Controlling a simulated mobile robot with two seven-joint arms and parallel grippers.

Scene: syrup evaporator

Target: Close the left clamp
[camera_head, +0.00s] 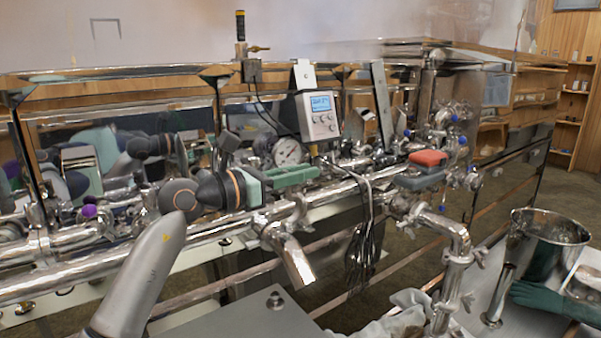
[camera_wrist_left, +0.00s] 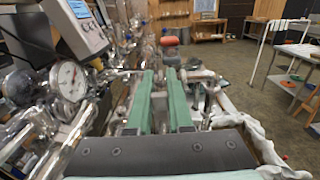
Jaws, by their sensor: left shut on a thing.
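My left gripper (camera_head: 318,172) reaches over the steel pipework from the left, its green fingers pointing right. In the left wrist view its two green fingers (camera_wrist_left: 161,80) are close together with a narrow gap holding shiny metal. They are shut on a small metal part, which seems to be the left clamp (camera_head: 326,161). The fingers hide most of it, so I cannot tell how far its lever is swung. My right gripper is in neither view.
A dial gauge (camera_head: 288,152) and a digital controller (camera_head: 319,115) stand just behind the gripper. Steel utensils (camera_head: 362,255) hang in front of the pipe. A steel pot (camera_head: 545,245) stands at lower right.

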